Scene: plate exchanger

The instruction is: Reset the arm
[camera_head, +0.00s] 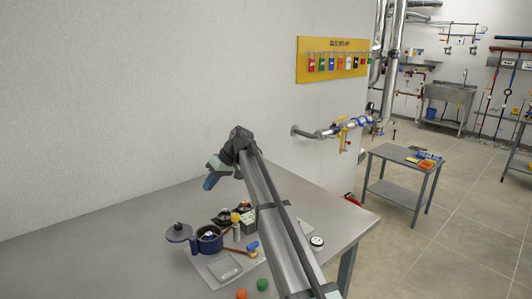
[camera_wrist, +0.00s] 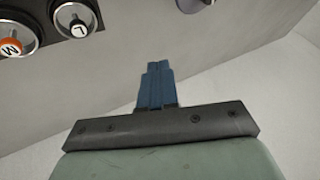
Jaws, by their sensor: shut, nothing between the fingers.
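My gripper (camera_head: 211,181) shows in the head view at the far end of my arm, above the back part of the grey table (camera_head: 120,240). In the wrist view my gripper (camera_wrist: 157,68) has its blue fingers pressed together, with nothing between them. The fingers are clear of the objects on the table.
A dark blue pot (camera_head: 209,240) stands on the table near a light mat (camera_head: 206,271) with small parts. Orange (camera_head: 241,293) and green (camera_head: 262,284) pieces lie near the front. A grey wall (camera_head: 130,90) rises behind. The table's left part is clear.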

